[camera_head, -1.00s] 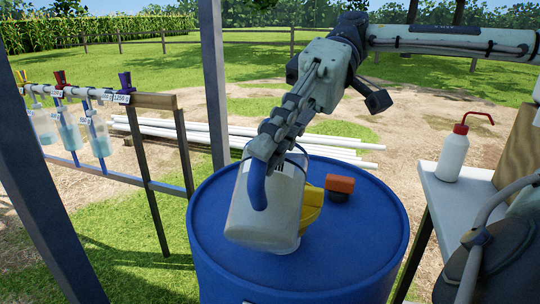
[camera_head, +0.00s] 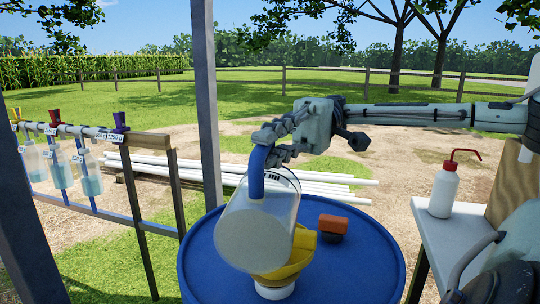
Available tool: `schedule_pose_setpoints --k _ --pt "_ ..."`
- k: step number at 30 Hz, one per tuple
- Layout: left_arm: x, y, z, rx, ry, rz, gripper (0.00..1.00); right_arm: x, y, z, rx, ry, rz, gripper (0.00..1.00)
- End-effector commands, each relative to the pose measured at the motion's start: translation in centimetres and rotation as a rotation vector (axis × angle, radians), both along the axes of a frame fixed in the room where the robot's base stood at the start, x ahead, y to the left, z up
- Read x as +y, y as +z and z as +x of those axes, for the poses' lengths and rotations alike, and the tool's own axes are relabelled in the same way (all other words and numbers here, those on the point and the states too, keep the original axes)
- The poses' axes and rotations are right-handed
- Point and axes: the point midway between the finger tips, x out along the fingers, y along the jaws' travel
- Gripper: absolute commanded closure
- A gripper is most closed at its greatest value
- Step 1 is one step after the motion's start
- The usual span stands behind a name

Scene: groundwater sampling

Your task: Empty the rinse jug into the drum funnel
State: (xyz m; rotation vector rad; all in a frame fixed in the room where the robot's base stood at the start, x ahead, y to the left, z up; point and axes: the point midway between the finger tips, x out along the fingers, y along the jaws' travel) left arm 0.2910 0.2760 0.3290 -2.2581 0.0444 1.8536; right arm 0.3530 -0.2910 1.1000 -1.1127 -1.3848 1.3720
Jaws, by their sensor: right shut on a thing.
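The rinse jug (camera_head: 258,225) is clear with a blue handle (camera_head: 257,172) and dark print near its upper side. It is tilted above the blue drum (camera_head: 355,262), its round base toward the camera. My right gripper (camera_head: 268,150) is shut on the blue handle. The yellow drum funnel (camera_head: 288,265) sits on the drum top, partly hidden behind the jug. The jug's mouth is turned away, and I cannot tell whether liquid is flowing. My left gripper is not in view.
An orange and dark object (camera_head: 332,227) sits on the drum beside the funnel. A white wash bottle (camera_head: 443,190) with a red spout stands on a bench (camera_head: 445,229) at right. A grey post (camera_head: 206,110) stands behind the drum.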

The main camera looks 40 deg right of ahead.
Motion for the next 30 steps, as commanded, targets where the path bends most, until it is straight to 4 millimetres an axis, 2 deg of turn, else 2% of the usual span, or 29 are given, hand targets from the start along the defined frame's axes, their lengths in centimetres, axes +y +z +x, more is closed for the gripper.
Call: schedule_pose_setpoints --k 8,18,30 --pt "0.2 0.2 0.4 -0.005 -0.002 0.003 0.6 -1.4 0.7 1.0 0.074 -0.001 0.1 1.0" --pt "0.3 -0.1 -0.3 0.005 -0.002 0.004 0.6 -2.8 1.3 2.0 0.145 0.0 0.203 1.0" --pt "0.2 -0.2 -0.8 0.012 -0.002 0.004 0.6 -3.2 1.5 2.3 0.162 -0.001 0.231 1.0"
